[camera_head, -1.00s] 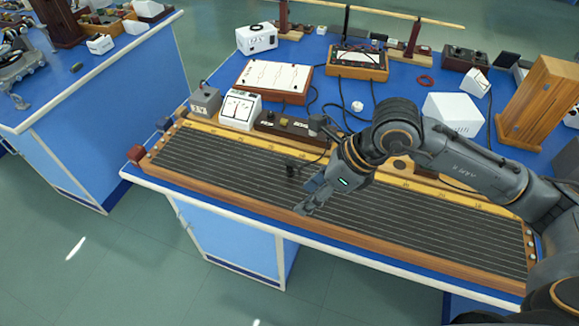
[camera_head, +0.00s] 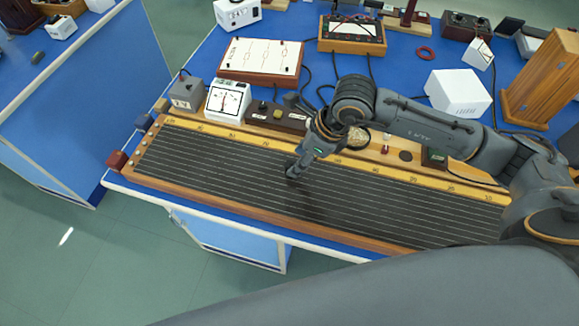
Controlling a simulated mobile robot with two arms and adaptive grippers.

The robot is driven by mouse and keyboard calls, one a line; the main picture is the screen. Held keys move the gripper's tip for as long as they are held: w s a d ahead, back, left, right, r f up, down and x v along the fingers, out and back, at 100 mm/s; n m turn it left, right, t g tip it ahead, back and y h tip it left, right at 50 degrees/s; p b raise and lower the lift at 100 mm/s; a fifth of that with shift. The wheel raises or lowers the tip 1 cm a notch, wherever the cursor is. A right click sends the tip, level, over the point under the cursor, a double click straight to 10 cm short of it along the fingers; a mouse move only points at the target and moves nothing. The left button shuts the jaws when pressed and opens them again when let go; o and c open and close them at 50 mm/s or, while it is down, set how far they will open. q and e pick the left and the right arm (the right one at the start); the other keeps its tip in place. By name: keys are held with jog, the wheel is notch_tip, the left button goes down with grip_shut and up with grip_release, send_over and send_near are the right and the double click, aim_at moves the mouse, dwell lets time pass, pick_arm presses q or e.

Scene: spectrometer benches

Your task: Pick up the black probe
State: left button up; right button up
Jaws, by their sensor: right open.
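The long wooden wire board (camera_head: 215,167), with dark parallel wires and a yellow scale along its far edge, lies near the front of the blue bench. My right gripper (camera_head: 293,173) reaches in from the right and points down over the middle of this board. It is seen from above and behind, and its jaws are open. I cannot make out the black probe apart from the dark fingers; it is probably hidden at or behind them. Whether the fingers touch it cannot be told. My left gripper is not in view.
Behind the board stand a grey box (camera_head: 187,92), a white meter (camera_head: 228,99) and a dark switch block (camera_head: 277,117). Farther back are a white-topped panel (camera_head: 262,56), a white box (camera_head: 459,92) and a wooden stand (camera_head: 541,80). Cables cross the bench.

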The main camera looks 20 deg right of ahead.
aim_at(292, 164)
jog(key=shift+w+a+f, duration=0.2)
jog(key=shift+f, duration=0.4)
jog(key=shift+w+a+f, duration=0.1)
jog(key=shift+w+f, duration=0.1)
jog(key=shift+f, duration=0.15)
jog(key=shift+d+p+x, duration=0.2)
jog(key=shift+p+x, duration=0.75)
jog(key=shift+x, duration=0.2)
jog(key=x, duration=0.2)
jog(key=shift+w+f, duration=0.25)
jog(key=shift+f, duration=0.25)
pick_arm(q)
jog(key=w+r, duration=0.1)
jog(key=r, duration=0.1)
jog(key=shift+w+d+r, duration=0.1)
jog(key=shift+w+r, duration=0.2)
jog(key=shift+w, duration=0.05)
pick_arm(e)
jog(key=shift+w, duration=0.1)
grip_shut()
